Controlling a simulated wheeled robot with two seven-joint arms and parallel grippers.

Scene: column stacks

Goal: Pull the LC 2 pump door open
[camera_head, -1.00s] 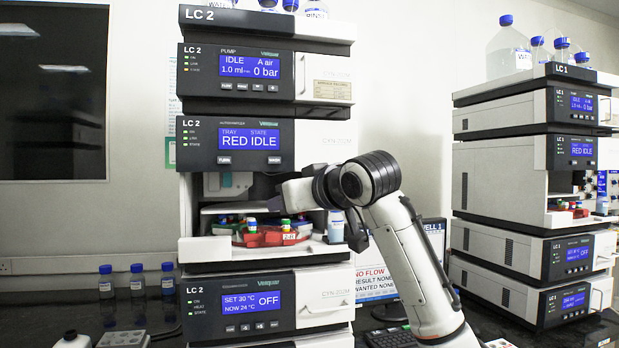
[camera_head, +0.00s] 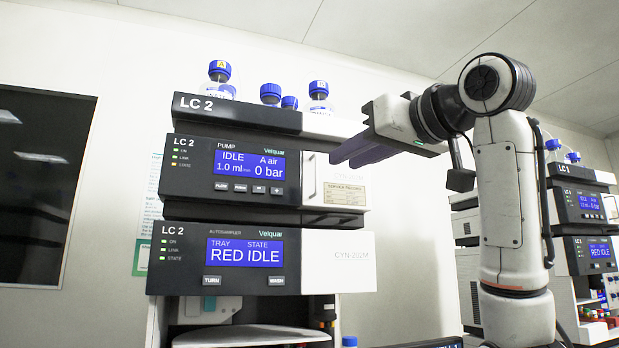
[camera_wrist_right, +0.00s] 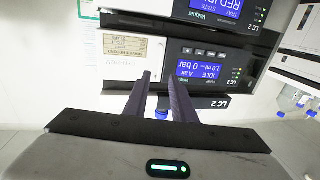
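The LC 2 pump (camera_head: 240,175) has a blue display reading IDLE and 0 bar. Its white door (camera_head: 338,172) is at the right of the display and looks shut, with an upright handle (camera_head: 309,176) along its left side. My right gripper (camera_head: 342,157) reaches in from the right, its dark fingers covering part of the door's upper right in the head view. I cannot see contact. My left gripper is out of view.
The autosampler (camera_head: 235,260) sits under the pump, its white front sticking out to the right. Several blue-capped bottles (camera_head: 271,94) stand on top of the stack. The LC 1 stack (camera_head: 585,205) is at the right, behind my arm.

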